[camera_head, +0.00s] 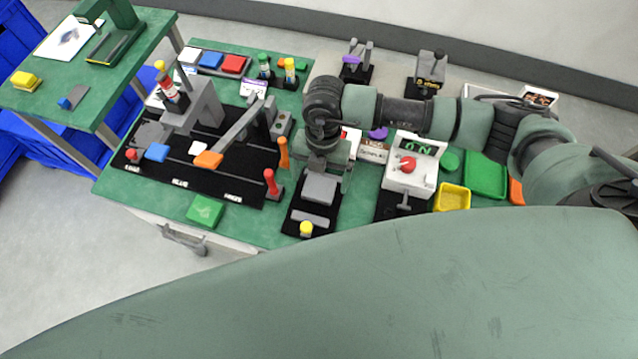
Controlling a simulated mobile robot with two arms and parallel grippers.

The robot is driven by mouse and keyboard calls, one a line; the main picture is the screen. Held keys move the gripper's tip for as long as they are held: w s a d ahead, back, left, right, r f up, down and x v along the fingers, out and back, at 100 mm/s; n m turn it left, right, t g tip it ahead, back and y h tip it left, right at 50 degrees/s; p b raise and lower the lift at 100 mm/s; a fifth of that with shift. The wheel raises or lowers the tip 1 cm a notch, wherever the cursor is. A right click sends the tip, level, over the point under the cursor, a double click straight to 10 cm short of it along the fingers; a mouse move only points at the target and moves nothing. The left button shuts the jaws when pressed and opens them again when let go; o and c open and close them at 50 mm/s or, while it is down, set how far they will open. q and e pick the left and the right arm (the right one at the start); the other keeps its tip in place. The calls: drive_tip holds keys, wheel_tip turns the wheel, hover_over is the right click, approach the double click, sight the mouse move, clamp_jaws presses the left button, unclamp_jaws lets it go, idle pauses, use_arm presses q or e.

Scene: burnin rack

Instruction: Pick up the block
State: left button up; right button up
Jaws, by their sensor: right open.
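The task does not say which block, and several block-like pieces show. A green block (205,210) lies near the front left edge of the green table. My right gripper (323,178) points down over a black mat with a grey fixture, right of these pieces. It is open, and I see nothing held in it. The fingertips are partly lost against the grey fixture. My left gripper is not in view.
The black board (225,184) carries a grey stand and upright levers. A white box with a red knob (408,164), a yellow tray (453,197) and a green tray (485,175) stand to the right. A side table (90,92) is at upper left.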

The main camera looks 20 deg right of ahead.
sight(319, 187)
wheel_tip(319, 187, down, 4)
drive_tip(key=shift+a+r+p, duration=0.1)
drive_tip(key=shift+p, duration=0.35)
drive_tip(key=c, duration=1.5)
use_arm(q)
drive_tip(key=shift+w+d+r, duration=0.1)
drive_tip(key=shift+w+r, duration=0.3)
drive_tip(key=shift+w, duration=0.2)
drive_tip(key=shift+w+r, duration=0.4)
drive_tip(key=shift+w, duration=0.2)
use_arm(e)
drive_tip(key=shift+r, duration=0.15)
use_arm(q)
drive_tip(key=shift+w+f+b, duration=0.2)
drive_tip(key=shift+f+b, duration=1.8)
use_arm(e)
drive_tip(key=shift+r, duration=9.9)
